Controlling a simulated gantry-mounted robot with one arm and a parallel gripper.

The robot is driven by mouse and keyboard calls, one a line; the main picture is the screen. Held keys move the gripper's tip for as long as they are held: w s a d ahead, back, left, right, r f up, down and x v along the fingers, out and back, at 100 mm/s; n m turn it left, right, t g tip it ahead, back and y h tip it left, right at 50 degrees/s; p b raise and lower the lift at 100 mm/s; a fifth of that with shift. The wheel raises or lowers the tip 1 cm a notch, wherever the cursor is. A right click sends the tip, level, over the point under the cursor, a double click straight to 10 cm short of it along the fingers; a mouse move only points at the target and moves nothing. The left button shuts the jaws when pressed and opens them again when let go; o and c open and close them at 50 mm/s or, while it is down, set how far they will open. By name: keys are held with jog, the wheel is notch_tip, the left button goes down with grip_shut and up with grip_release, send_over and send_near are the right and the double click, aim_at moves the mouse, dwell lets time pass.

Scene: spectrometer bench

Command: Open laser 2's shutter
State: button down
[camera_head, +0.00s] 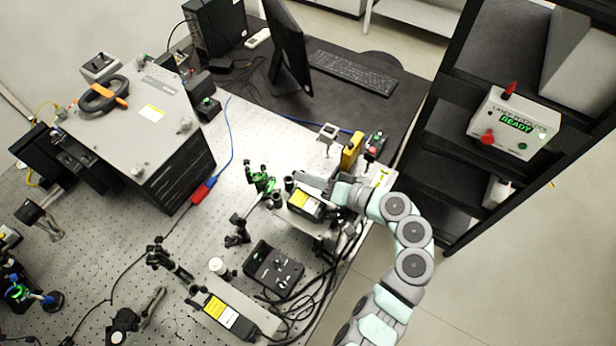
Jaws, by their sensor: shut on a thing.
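A laser with a yellow label (305,203) sits on a raised mount near the right edge of the optical table. My gripper (301,179) reaches in from the right, low over the top and left end of this laser. It is shut on a small part there, which looks like the laser's shutter. The jaws and arm hide most of that part, so its position is unclear. A second laser with a yellow label (228,315) lies at the bottom of the table. I cannot read which laser is number 2.
A black control box (274,269) and loose cables lie just below the laser. Optics posts (262,178) stand close to its left. A yellow part (352,150) stands behind my gripper. A controller reading READY (514,124) sits on the right shelf.

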dwell(0.3)
jog(key=shift+w+d+f+m+g, duration=0.15)
jog(key=shift+w+f+m+g, duration=0.15)
jog(key=shift+m, duration=0.6)
jog(key=shift+f, duration=0.1)
jog(key=c, duration=1.4)
grip_release()
jog(key=shift+c, duration=0.2)
jog(key=b+v, duration=0.1)
jog(key=v, duration=1)
jog(key=shift+f, duration=0.15)
